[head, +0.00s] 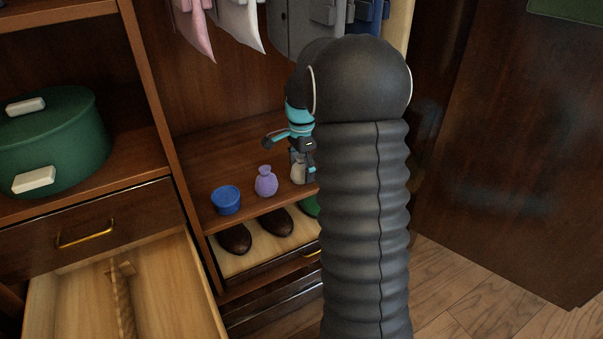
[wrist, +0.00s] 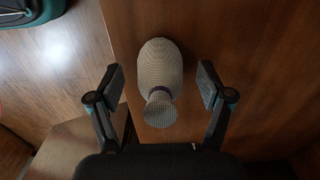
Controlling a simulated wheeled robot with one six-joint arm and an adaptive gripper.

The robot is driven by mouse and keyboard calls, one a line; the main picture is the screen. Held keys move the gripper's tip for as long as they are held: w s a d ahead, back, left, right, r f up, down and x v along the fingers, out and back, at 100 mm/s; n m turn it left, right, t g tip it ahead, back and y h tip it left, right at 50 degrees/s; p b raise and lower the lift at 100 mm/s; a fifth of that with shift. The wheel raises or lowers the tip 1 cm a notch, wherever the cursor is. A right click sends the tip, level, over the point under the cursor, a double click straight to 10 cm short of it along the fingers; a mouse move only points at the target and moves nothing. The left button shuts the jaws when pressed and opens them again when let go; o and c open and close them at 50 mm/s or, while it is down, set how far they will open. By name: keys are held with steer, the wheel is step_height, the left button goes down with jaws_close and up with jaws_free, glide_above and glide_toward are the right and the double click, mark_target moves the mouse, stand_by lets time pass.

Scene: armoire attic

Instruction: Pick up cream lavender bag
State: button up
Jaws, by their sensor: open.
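The cream lavender bag (wrist: 160,70) lies between the two spread fingers of my gripper (wrist: 160,85) in the wrist view, with a gap to each finger. Its woven body is at the top and its tied neck points toward my palm. In the head view the bag (head: 298,172) stands on the armoire shelf (head: 245,150), partly hidden behind my gripper (head: 302,160). My gripper is open and is not closed on anything. My dark arm covers the area right of the bag.
A purple bag (head: 265,181) and a blue bowl (head: 227,200) stand left on the same shelf. Brown shoes (head: 276,222) sit in the tray below. An open drawer (head: 180,285) juts out at the lower left. Clothes (head: 240,22) hang above.

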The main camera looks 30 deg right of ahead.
steer(key=shift+f, duration=0.4)
steer(key=c, duration=1.1)
steer(key=shift+c, duration=0.2)
steer(key=shift+r, duration=0.1)
